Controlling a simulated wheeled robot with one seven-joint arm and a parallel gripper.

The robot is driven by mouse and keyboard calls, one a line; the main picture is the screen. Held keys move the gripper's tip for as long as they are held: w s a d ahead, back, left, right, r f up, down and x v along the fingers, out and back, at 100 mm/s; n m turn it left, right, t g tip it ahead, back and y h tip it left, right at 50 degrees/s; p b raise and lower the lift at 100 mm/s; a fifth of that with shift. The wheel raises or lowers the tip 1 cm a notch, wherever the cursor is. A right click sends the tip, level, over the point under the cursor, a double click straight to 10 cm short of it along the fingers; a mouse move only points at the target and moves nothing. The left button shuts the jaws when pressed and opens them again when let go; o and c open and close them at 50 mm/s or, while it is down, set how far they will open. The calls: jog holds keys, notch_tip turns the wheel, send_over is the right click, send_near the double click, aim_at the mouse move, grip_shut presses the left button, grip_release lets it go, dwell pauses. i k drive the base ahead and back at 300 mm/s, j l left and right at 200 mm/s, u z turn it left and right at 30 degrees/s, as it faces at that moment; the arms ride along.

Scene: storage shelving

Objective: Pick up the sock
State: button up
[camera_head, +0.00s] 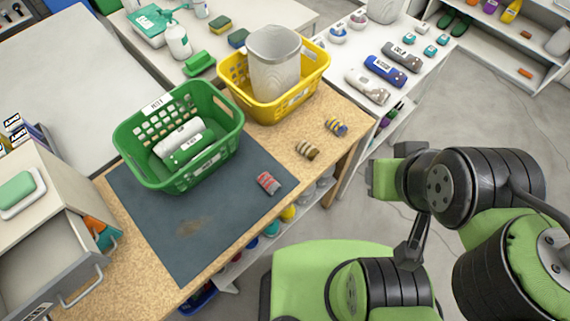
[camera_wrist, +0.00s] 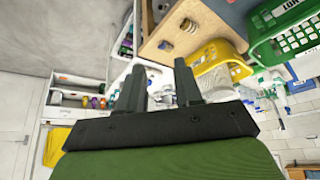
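Three small striped rolls that look like rolled socks lie on the wooden table. A red and grey one (camera_head: 268,183) is on the dark mat, a brown striped one (camera_head: 306,150) is on bare wood, and a blue and yellow one (camera_head: 337,127) is near the table's right corner. I cannot tell which is the task's sock. Two small rolls also show on the table in the wrist view, one of them a brownish roll (camera_wrist: 187,25). My gripper (camera_wrist: 158,82) is open, with nothing between its fingers, and is off the table to the right in the head view.
A green basket (camera_head: 215,158) holding white and green rolls stands on the dark mat (camera_head: 215,225). A yellow basket (camera_head: 298,99) holding a grey container (camera_head: 273,65) stands behind it. A drawer unit (camera_head: 45,225) is at left. Shelving with bottles stands at the upper right.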

aim_at(305, 148)
jog(key=i+u, duration=0.1)
jog(key=u, duration=0.3)
jog(key=i+l+u, duration=0.1)
jog(key=u, duration=0.3)
jog(key=l+u, duration=0.1)
jog(key=u, duration=0.35)
jog(key=i+l+u, duration=0.1)
jog(key=u, duration=0.3)
jog(key=l+u, duration=0.2)
jog(key=u, duration=0.2)
